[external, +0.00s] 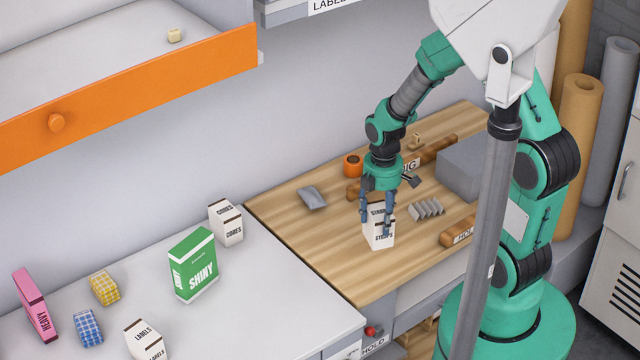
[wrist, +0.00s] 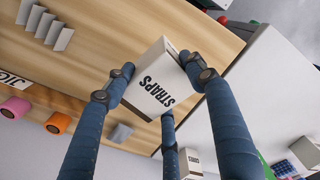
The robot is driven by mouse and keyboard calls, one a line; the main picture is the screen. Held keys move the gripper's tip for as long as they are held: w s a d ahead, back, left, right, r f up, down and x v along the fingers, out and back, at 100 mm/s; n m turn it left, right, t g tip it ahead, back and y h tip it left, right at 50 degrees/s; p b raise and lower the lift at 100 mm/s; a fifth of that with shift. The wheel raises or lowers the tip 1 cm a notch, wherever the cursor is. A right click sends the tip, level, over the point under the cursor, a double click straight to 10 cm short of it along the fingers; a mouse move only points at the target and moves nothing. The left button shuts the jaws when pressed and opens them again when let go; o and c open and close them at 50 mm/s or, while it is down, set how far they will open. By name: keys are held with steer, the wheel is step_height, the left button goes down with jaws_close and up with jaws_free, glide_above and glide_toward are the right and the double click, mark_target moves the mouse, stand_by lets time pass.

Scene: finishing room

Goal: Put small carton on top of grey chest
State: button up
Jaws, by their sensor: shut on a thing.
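A small white carton (external: 379,232) marked STRAPS is between the fingers of my gripper (external: 377,218) over the wooden bench top. It also shows in the wrist view (wrist: 152,88), where the blue fingers of my gripper (wrist: 163,75) close on its sides. Whether its base touches the wood I cannot tell. A plain grey box (external: 474,168), which looks like the grey chest, stands on the bench at the right of the carton, partly behind my arm. It is not recognisable in the wrist view.
A grey ribbed piece (external: 427,209) lies between carton and chest. An orange roll (external: 352,165), a grey block (external: 312,197) and wooden rails (external: 440,150) are also on the bench. The white table at left holds several cartons, including a green SHINY box (external: 193,265).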

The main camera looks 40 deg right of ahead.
steer(key=w+a+r+m, duration=0.1)
steer(key=w+a+m, duration=0.1)
steer(key=w+m, duration=0.65)
steer(key=w+a+r+m, duration=0.1)
steer(key=w+m, duration=0.4)
steer(key=w, duration=0.7)
steer(key=w+a+r+n+p, duration=0.35)
steer(key=w+a, duration=0.65)
steer(key=a, duration=0.4)
steer(key=w+a+f+n+p, duration=0.1)
steer(key=a+n+p, duration=0.15)
steer(key=a, duration=0.65)
steer(key=w+a+n+p, duration=0.1)
steer(key=w+a+n, duration=0.15)
steer(key=a, duration=0.75)
steer(key=w+a+f+n+p, duration=0.1)
steer(key=a+n, duration=0.3)
steer(key=a, duration=0.5)
steer(key=s+a+f+n+p, duration=0.1)
steer(key=a+f+n+p, duration=0.1)
steer(key=a, duration=0.5)
steer(key=s+a+f+n+p, duration=0.1)
steer(key=s+a+f+n, duration=0.1)
steer(key=a, duration=0.5)
steer(key=shift+s+n+p, duration=0.25)
steer(key=shift+n+p, duration=0.1)
steer(key=shift+n, duration=0.05)
steer(key=shift+f, duration=2.45)
steer(key=shift+f, duration=0.1)
